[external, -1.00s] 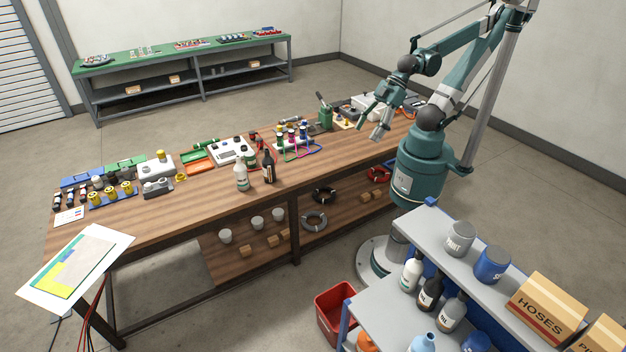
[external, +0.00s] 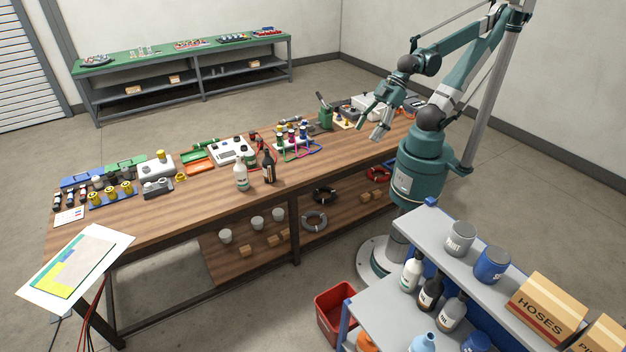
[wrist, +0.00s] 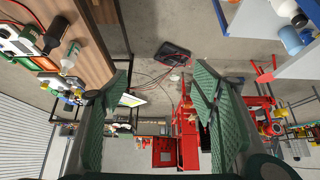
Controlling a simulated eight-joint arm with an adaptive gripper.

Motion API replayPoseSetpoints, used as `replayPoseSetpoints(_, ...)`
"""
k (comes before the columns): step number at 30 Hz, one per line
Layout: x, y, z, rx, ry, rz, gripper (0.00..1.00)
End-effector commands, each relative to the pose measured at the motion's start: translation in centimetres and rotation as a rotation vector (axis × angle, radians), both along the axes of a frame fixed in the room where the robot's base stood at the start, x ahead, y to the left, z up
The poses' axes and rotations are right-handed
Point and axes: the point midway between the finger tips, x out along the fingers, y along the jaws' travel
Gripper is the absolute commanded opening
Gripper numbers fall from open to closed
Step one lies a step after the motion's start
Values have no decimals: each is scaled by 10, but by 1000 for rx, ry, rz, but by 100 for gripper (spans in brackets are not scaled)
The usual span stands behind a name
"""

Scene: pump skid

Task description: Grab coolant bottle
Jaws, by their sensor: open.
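A white bottle (external: 241,176) with a green-marked label stands upright on the wooden workbench (external: 215,205). A dark brown bottle (external: 268,167) stands close to its right. I cannot read either label, so I cannot tell which holds coolant. In the wrist view the white bottle (wrist: 70,58) and dark bottle (wrist: 54,35) show at upper left, outside the fingers. My gripper (external: 371,122) is open and empty, above the right part of the bench, well to the right of both bottles. Its two green fingers (wrist: 160,100) are wide apart in the wrist view.
A test-tube-like rack of small bottles (external: 292,137) and a green holder (external: 325,118) stand between my gripper and the two bottles. White boxes and yellow-topped parts line the bench's back. More bottles (external: 412,272) stand on the grey shelf unit (external: 375,305) at lower right.

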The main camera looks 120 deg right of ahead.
Motion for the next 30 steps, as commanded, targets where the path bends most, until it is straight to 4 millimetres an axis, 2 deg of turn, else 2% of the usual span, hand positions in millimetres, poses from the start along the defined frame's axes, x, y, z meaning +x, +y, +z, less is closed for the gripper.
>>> replayPoseSetpoints(22,1,0,0,0,0,-2,61)
replayPoseSetpoints(30,16,-8,7,7,11,-37,61)
